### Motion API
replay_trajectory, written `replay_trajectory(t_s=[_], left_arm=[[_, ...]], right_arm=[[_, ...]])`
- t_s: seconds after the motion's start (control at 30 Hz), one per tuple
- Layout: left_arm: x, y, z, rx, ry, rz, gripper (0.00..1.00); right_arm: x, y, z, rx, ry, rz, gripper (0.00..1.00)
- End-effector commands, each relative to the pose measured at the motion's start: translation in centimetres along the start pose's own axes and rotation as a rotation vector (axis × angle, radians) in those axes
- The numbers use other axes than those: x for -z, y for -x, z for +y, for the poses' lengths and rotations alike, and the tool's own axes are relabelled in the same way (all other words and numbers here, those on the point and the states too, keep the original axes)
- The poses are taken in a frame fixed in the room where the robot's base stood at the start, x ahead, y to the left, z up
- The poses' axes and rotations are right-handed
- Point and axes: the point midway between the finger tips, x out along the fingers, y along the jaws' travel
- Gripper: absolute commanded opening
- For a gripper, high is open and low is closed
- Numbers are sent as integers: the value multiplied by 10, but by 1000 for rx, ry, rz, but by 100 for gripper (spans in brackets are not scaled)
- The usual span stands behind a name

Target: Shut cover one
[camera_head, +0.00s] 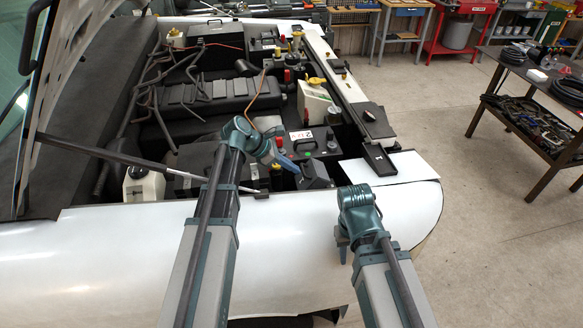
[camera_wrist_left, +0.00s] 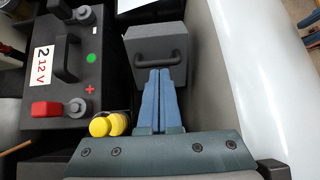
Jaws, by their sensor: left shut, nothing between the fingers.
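A dark grey cover with a bar handle (camera_wrist_left: 157,57) sits beside the battery in the left wrist view. It also shows as a small dark box shape (camera_head: 315,173) at the near edge of the engine bay in the head view. I see no number on it, and I cannot tell how far it stands open. My left gripper (camera_head: 296,170) is shut and empty. Its blue fingertips (camera_wrist_left: 159,72) are at the handle's lower edge; I cannot tell whether they touch. My right gripper (camera_head: 343,250) hangs over the white fender, its fingers mostly hidden.
The battery (camera_wrist_left: 65,95), marked "2 12V", with a red terminal cap, stands left of the cover. Yellow caps (camera_wrist_left: 108,124) lie close to my left fingers. The white fender (camera_head: 120,235) borders the bay. A prop rod (camera_head: 110,155) crosses it at left.

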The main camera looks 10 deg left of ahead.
Motion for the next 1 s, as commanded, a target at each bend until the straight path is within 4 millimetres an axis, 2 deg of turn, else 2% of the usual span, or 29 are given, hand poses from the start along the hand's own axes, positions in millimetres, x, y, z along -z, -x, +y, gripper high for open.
replay_trajectory(t_s=[0.67,1.0], left_arm=[[-17,-8,0,0,-2,-2,0],[-46,-29,1,2,-2,-2,0]], right_arm=[[0,6,0,0,1,0,32],[-1,10,1,0,1,-1,32]])
